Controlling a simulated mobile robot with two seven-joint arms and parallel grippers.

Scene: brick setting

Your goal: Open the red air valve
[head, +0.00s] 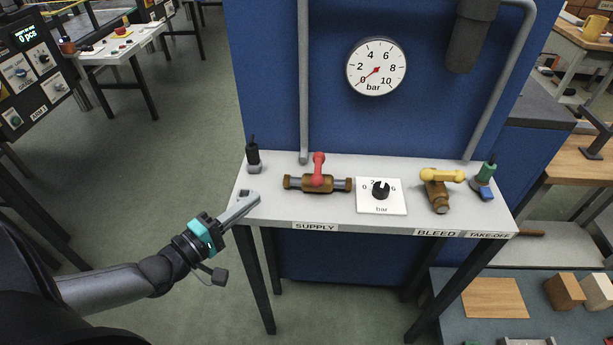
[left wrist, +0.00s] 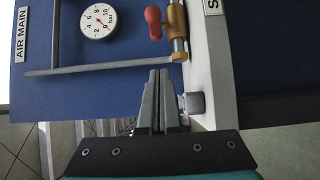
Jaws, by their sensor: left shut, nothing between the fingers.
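The red valve handle (head: 318,168) sits on a brass valve body (head: 297,183) above the SUPPLY label on the grey bench. The handle lies across the pipe line, pointing to the back of the bench. My left gripper (head: 250,197) is shut and empty over the bench's front left corner, left of the valve and apart from it. In the left wrist view the shut fingers (left wrist: 159,75) point toward the red handle (left wrist: 153,22) and brass body (left wrist: 177,22), with a gap between. My right gripper is in neither view.
The round gauge (head: 376,67) on the blue panel points near 0. A black regulator knob (head: 381,189), a yellow BLEED valve (head: 438,176) and a green-topped TAKE-OFF fitting (head: 486,175) stand to the right. A dark-topped fitting (head: 253,154) stands at the back left.

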